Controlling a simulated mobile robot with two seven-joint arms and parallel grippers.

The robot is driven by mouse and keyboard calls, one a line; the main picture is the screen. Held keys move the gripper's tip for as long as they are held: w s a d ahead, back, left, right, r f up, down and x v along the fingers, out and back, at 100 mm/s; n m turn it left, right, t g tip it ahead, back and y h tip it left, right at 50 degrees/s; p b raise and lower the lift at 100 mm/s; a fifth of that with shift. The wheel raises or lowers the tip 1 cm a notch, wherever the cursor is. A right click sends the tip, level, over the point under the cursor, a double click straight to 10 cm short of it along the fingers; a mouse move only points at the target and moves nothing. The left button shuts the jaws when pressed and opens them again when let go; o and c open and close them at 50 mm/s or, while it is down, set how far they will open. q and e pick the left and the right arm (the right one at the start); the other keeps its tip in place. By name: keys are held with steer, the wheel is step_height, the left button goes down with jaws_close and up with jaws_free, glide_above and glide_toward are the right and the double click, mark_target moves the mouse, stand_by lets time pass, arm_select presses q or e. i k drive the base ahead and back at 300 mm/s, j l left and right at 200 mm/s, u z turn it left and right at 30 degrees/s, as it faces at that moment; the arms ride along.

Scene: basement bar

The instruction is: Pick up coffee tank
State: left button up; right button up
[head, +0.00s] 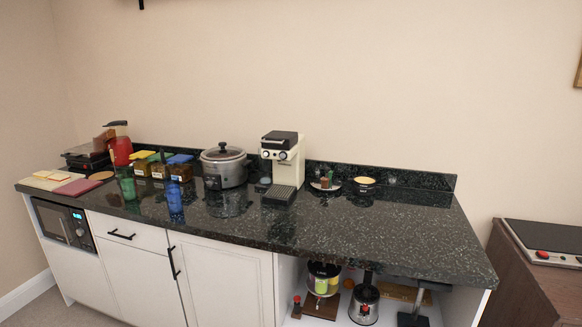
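A cream and black coffee machine (281,160) stands upright on the dark speckled countertop (350,222), near the back wall. Its dark drip tray (279,194) faces the front. I cannot make out a separate coffee tank on it, and its back is hidden. Neither of my grippers is in view.
Left of the machine stand a slow cooker (223,166), spice jars, a blue glass (174,196) and a green glass (127,184). A small plate (325,185) and a bowl (364,182) sit to its right. The counter's right front is clear. An open shelf below holds several appliances.

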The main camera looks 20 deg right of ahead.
mark_target(264, 170)
steer(key=z, duration=0.45)
steer(key=j+z, duration=0.15)
steer(key=z, duration=0.3)
steer(key=j+z, duration=0.1)
steer(key=z, duration=0.35)
steer(key=j+z, duration=0.75)
steer(key=z, duration=0.15)
steer(key=k+j+z, duration=0.15)
steer(key=j, duration=0.25)
steer(key=k+j+z, duration=0.15)
steer(key=k+j, duration=0.1)
steer(key=j, duration=0.1)
